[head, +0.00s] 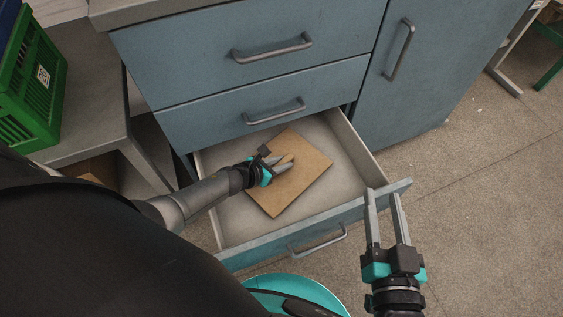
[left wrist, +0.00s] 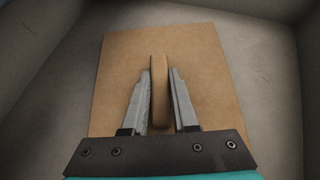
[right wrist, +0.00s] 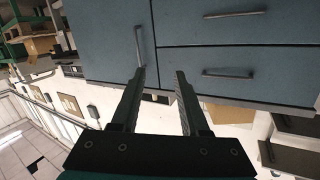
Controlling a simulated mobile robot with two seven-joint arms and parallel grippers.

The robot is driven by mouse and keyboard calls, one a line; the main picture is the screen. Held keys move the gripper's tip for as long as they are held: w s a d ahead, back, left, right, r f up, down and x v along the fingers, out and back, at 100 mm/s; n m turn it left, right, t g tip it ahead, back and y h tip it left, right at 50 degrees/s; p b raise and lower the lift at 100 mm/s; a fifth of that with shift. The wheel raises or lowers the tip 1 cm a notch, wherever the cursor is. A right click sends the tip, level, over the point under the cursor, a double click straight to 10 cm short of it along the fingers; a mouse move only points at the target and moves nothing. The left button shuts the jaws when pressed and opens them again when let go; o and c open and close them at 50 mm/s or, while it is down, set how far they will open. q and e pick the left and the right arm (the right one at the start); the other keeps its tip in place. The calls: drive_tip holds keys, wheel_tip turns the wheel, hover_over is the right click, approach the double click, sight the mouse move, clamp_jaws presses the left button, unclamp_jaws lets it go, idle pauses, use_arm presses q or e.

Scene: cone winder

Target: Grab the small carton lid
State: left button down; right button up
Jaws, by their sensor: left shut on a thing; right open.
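The small carton lid (head: 300,184) is a flat brown board in the open bottom drawer (head: 225,228). In the left wrist view the lid (left wrist: 215,75) has a raised tan grip (left wrist: 160,85) in its middle. My left gripper (head: 286,163) reaches into the drawer over the lid. It is shut on the raised grip, one finger on each side. Whether the lid rests on the drawer floor or is lifted is hard to tell. My right gripper (head: 385,192) is open and empty, outside the drawer by the right end of its front.
The blue-grey cabinet has two closed drawers (head: 270,75) above the open one and a closed door (head: 430,70) at right. A green crate (head: 35,90) stands on a grey table (head: 95,140) at left. The floor (head: 470,200) at right is clear.

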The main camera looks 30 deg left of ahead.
sight(282, 163)
use_arm(q)
drive_tip(key=shift+r+p, duration=0.7)
drive_tip(key=shift+r, duration=0.2)
drive_tip(key=shift+r+p, duration=0.35)
drive_tip(key=shift+r, duration=0.05)
drive_tip(key=shift+r+p, duration=0.4)
drive_tip(key=shift+r, duration=0.1)
drive_tip(key=shift+r+p, duration=0.6)
drive_tip(key=shift+r, duration=0.15)
wheel_tip(282, 163, up, 2)
drive_tip(key=shift+r+p, duration=0.1)
drive_tip(key=shift+p, duration=0.8)
drive_tip(key=shift+r+p, duration=0.9)
drive_tip(key=shift+r, duration=0.15)
use_arm(e)
drive_tip(key=s+d+f+g+h, duration=0.5)
drive_tip(key=d+g, duration=0.5)
drive_tip(key=g, duration=0.1)
drive_tip(key=shift+d+f, duration=0.35)
